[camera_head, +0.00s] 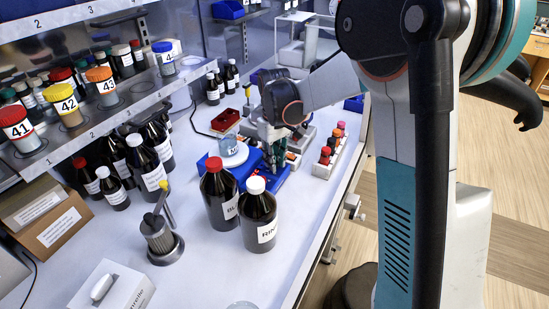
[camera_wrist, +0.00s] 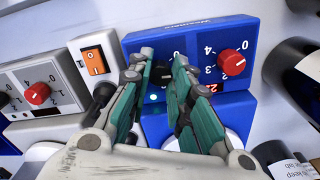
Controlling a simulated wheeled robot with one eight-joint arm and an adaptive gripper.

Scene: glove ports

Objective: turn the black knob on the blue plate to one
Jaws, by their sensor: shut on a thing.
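The blue plate (camera_wrist: 215,38) is a blue control panel in the wrist view, tilted in the picture. A red knob (camera_wrist: 232,63) with a numbered scale sits on its right part. My gripper (camera_wrist: 164,68) is over the panel's left part, its green-padded fingers on either side of the black knob (camera_wrist: 162,73) and closed on it. The knob is mostly hidden, so its pointer cannot be read. In the head view my gripper (camera_head: 276,153) reaches down at the blue equipment on the bench, and the knob is hidden there.
Left of the panel in the wrist view are an orange rocker switch (camera_wrist: 94,58) and a grey unit with another red knob (camera_wrist: 37,93). In the head view, brown bottles with a red cap (camera_head: 219,196) and a white cap (camera_head: 258,216) stand nearby. The front bench is partly clear.

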